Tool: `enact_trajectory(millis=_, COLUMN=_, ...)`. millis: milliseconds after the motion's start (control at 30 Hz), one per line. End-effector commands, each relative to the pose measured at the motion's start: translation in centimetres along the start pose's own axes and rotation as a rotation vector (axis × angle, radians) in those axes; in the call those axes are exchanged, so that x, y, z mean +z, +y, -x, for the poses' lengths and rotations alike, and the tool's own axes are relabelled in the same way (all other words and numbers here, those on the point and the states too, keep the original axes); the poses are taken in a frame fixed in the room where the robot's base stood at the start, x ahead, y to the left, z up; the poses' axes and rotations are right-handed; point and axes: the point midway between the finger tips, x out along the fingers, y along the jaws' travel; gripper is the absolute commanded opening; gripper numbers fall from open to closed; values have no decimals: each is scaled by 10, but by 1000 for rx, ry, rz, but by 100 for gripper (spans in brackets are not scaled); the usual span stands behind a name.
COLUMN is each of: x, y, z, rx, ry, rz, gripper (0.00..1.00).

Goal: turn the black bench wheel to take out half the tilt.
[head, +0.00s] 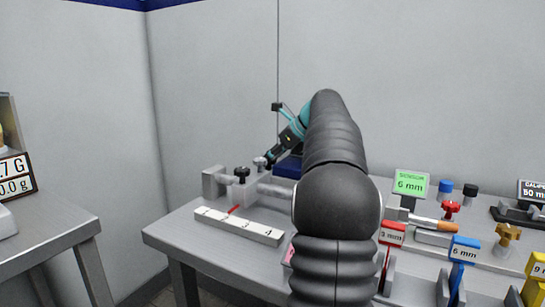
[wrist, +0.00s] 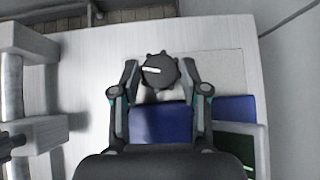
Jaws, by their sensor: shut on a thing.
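The black bench wheel (wrist: 161,73) is a knobbed disc with a white mark, which points to the left in the wrist view. My gripper (wrist: 160,68) has one finger on each side of the wheel and is shut on it. In the head view my gripper (head: 273,155) reaches down behind the bench fixture, and my arm covers part of that area. The wheel cannot be made out clearly there. A dark blue block (wrist: 160,124) lies between my fingers and the wrist in the wrist view.
A grey fixture with a black knob (head: 241,172) and a numbered white scale bar (head: 240,227) stands on the left of the bench. A green "6 mm" sign (head: 411,185) and several coloured, labelled clamps stand on the right. Grey walls close off the back.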

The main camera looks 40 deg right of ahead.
Motion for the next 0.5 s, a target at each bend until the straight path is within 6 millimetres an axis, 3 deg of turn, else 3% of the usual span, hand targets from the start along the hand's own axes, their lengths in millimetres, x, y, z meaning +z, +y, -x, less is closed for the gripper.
enact_trajectory(millis=33, x=0, y=0, z=1, rx=-3, ry=-1, rz=0, gripper=10)
enact_trajectory(millis=67, x=0, y=0, z=1, rx=-3, ry=-1, rz=0, gripper=50)
enact_trajectory(millis=100, x=0, y=0, z=1, rx=-3, ry=-1, rz=0, gripper=55)
enact_trajectory(millis=500, x=0, y=0, z=7, rx=-3, ry=-1, rz=-1, gripper=55)
